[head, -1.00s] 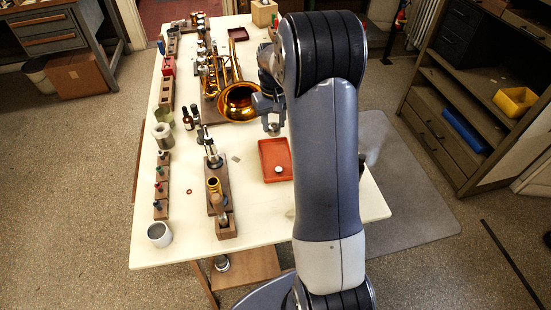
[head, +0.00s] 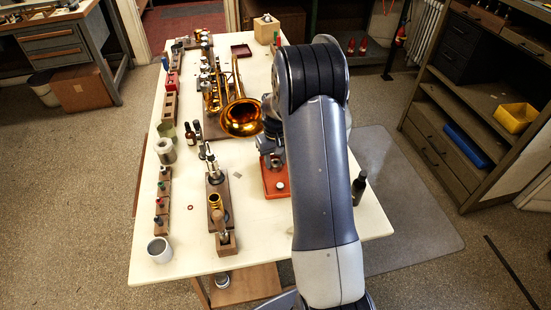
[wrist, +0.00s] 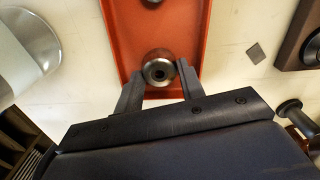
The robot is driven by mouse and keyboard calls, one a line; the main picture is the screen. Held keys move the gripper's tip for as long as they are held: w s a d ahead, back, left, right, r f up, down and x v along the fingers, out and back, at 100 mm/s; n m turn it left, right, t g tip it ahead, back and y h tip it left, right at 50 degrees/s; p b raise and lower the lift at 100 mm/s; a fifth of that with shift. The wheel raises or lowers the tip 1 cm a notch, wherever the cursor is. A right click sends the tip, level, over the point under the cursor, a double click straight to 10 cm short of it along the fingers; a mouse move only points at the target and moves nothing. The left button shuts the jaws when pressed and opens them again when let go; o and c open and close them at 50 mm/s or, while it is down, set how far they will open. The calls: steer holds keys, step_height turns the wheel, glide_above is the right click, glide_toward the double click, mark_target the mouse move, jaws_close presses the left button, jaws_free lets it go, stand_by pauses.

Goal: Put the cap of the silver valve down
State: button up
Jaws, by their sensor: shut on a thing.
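My gripper (head: 270,155) is over the red tray (head: 267,188), partly hidden by my arm in the head view. In the wrist view my gripper (wrist: 160,85) is shut on a round silver cap (wrist: 159,70) with a dark centre hole. The cap sits between the two fingertips, in front of the tray floor (wrist: 185,22). I cannot tell whether it touches the tray. A small pale round part (head: 280,185) lies in the tray, near its close end. A slim silver valve (head: 211,160) appears to stand on the wooden block left of the tray.
The brass horn (head: 240,117) lies just left of and behind my gripper. The wooden block (head: 226,185) with a brass part stands to the left. A dark bottle (head: 359,188) stands right of my arm.

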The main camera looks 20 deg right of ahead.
steer(key=o, duration=1.1)
step_height(320, 180, up, 12)
steer(key=shift+r, duration=0.15)
step_height(320, 180, down, 12)
steer(key=shift+f, duration=0.1)
steer(key=shift+r, duration=1.8)
steer(key=shift+f, duration=0.1)
